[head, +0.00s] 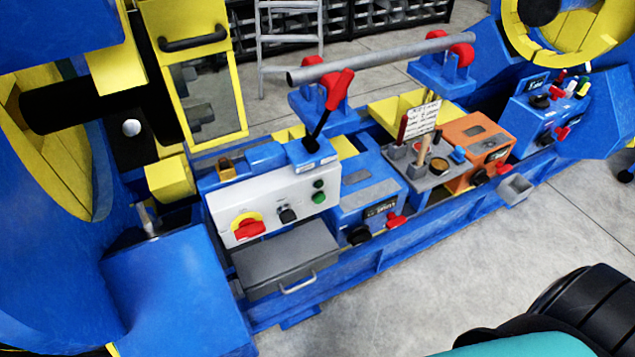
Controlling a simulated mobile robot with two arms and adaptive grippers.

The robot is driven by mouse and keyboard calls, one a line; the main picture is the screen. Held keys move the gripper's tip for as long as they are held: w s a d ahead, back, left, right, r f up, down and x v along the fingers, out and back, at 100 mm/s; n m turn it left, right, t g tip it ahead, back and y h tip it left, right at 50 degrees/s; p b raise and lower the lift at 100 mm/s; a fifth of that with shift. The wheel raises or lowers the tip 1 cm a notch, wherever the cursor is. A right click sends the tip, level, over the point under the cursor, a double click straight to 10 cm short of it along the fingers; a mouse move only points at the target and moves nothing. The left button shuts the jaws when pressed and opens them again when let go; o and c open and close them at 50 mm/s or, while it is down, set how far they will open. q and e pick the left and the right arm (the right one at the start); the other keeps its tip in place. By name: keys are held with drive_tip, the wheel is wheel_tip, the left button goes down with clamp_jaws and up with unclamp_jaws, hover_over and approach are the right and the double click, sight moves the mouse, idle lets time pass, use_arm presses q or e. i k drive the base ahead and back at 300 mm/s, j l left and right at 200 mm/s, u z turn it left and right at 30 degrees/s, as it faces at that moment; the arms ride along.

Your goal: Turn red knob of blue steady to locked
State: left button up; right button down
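A blue steady unit (352,198) stands on the blue bed in the middle of the head view. A red knob (396,221) sticks out low on its front right, beside a black round knob (358,235). A small black plate (380,209) with pale lettering sits above them; the lettering is too small to read surely. I cannot tell whether the knob is locked. Neither of my grippers is in view.
A grey control panel (275,200) with a red switch stands left of the steady, above a grey lidded box (285,258). A tool tray (428,178) and an orange unit (478,140) stand to its right. A grey pipe (380,58) spans above. The floor (470,260) in front is clear.

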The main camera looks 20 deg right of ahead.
sight(394, 221)
drive_tip(key=l+z, duration=0.2)
drive_tip(key=z, duration=1.25)
drive_tip(key=l, duration=0.4)
